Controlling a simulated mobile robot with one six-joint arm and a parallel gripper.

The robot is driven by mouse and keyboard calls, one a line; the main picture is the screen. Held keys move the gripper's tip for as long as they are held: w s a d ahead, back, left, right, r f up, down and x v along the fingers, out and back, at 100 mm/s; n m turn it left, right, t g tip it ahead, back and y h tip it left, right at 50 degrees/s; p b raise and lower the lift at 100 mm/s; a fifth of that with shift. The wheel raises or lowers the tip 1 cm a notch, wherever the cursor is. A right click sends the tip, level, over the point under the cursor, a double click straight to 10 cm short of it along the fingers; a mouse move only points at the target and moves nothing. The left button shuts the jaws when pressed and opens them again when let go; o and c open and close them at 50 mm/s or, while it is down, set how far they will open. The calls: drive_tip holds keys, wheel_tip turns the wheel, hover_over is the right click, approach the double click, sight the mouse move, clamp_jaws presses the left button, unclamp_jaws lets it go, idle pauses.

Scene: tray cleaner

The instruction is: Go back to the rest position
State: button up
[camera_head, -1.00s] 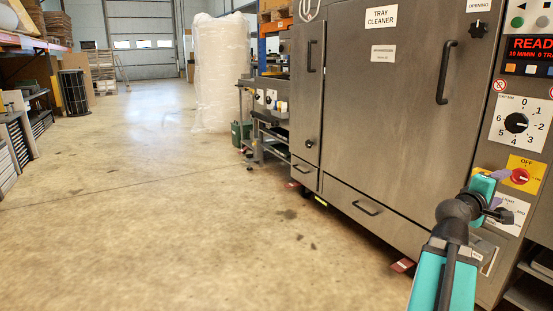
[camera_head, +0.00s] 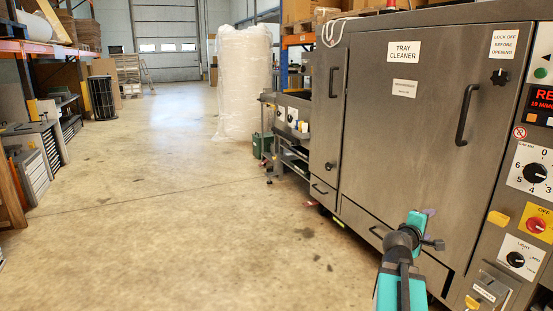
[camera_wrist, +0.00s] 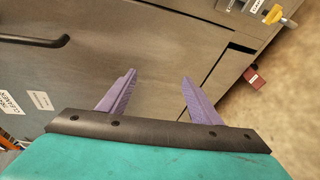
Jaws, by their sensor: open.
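My gripper (camera_wrist: 158,98) is open in the wrist view, with its two purple fingers apart and nothing between them. In the head view my gripper (camera_head: 432,226) is at the lower right, in front of the tray cleaner (camera_head: 400,140), on the teal and black arm. The tray cleaner is a grey metal cabinet with a black door handle (camera_head: 467,115) and a "TRAY CLEANER" label. Its grey front also fills much of the wrist view (camera_wrist: 150,60), with the handle (camera_wrist: 35,40) at the left. The gripper appears apart from the front; the exact gap cannot be told.
A control panel with dials and a red switch (camera_head: 537,224) is at the right edge. A wrapped white stack (camera_head: 243,80) stands beyond the cleaner. Cabinets (camera_head: 32,160) line the left side. The concrete floor (camera_head: 160,200) between is open.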

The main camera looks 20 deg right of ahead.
drive_tip(key=w+a+f+n+y+p, duration=0.1)
drive_tip(key=w+a+f+y+p, duration=0.15)
drive_tip(key=a+f+p, duration=0.35)
drive_tip(key=w+a+f+n+y+p, duration=0.1)
drive_tip(key=w+a+f+p, duration=0.25)
drive_tip(key=a, duration=0.55)
drive_tip(key=w+a+f+y+p, duration=0.25)
drive_tip(key=a+f+p, duration=0.2)
drive_tip(key=a, duration=0.25)
drive_tip(key=s+a+f+g+y+p, duration=0.1)
drive_tip(key=a+f+p, duration=0.15)
drive_tip(key=a, duration=0.25)
drive_tip(key=s+a+f+y+p, duration=0.1)
drive_tip(key=a+f+p, duration=0.1)
drive_tip(key=a+p, duration=0.15)
drive_tip(key=s+a+f+m+g+y+p, duration=0.2)
drive_tip(key=s+a+f+g+p, duration=0.1)
drive_tip(key=s+a, duration=0.5)
drive_tip(key=s+a+f+m+g+y+p, duration=0.2)
drive_tip(key=s+a+g+p, duration=0.1)
drive_tip(key=s+a, duration=0.6)
drive_tip(key=s+a+f+m+g+y+p, duration=0.2)
drive_tip(key=s+a+f+m+g+p, duration=0.1)
drive_tip(key=s+a, duration=0.6)
drive_tip(key=s+g+p, duration=0.1)
drive_tip(key=s, duration=0.3)
drive_tip(key=shift+f+p, duration=0.3)
